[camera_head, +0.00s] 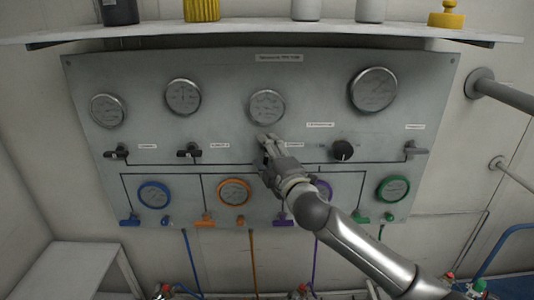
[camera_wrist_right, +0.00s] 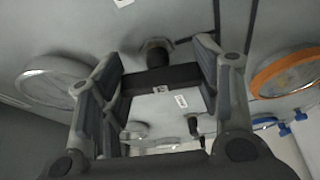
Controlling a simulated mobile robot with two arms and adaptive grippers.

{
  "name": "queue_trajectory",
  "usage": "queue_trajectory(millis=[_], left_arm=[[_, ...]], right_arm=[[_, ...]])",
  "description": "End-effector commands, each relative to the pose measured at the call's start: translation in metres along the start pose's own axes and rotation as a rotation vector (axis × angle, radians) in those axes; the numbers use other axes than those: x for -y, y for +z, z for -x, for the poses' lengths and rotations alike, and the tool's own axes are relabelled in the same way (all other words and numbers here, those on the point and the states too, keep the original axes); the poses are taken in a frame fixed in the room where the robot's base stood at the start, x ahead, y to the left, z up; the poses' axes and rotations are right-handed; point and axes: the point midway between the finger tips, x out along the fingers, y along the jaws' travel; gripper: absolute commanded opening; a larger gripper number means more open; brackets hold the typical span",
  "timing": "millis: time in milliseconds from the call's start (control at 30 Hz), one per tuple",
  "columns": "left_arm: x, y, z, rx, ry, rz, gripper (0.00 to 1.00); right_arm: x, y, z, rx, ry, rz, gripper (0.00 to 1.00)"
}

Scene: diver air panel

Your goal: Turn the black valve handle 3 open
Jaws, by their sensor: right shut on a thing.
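My right gripper (camera_head: 267,152) is at the panel, over the third black valve position in the row, below the large middle gauge. It hides most of that valve in the head view. In the right wrist view the black valve handle (camera_wrist_right: 162,80) lies crosswise between the fingers of my right gripper (camera_wrist_right: 160,85), which is shut on it. The handle's round hub (camera_wrist_right: 157,50) shows behind it, on the panel. My left gripper is not in view.
The grey panel (camera_head: 225,125) carries two more black handles (camera_head: 116,153) (camera_head: 189,152) to the left, a black round knob (camera_head: 342,150) and another handle (camera_head: 415,150) to the right. Coloured gauges sit below. A shelf (camera_head: 270,31) with bottles runs above. A pipe (camera_head: 505,94) juts out at right.

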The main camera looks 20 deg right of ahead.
Motion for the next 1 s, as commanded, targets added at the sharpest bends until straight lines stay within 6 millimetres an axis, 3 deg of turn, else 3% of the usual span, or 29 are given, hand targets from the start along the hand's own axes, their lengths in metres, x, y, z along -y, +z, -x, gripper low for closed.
queue_trajectory(millis=[33, 67, 233, 667, 767, 1000], left_arm=[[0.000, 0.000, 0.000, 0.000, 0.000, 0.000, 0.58], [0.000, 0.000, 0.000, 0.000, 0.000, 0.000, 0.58], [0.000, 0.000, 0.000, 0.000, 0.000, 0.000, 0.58], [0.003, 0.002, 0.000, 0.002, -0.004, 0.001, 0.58], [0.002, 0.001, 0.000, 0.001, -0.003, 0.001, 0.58], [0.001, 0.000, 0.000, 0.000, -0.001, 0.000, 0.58]], right_arm=[[0.001, 0.000, 0.000, 0.000, -0.002, 0.000, 0.34], [0.001, 0.000, 0.000, 0.000, -0.002, 0.000, 0.59], [0.001, 0.000, 0.000, 0.000, -0.002, -0.001, 0.80], [0.001, 0.000, 0.005, -0.001, 0.000, -0.001, 0.80], [0.001, 0.000, 0.017, -0.002, -0.001, -0.001, 0.80], [0.002, 0.000, 0.063, -0.001, -0.003, 0.000, 0.80]])
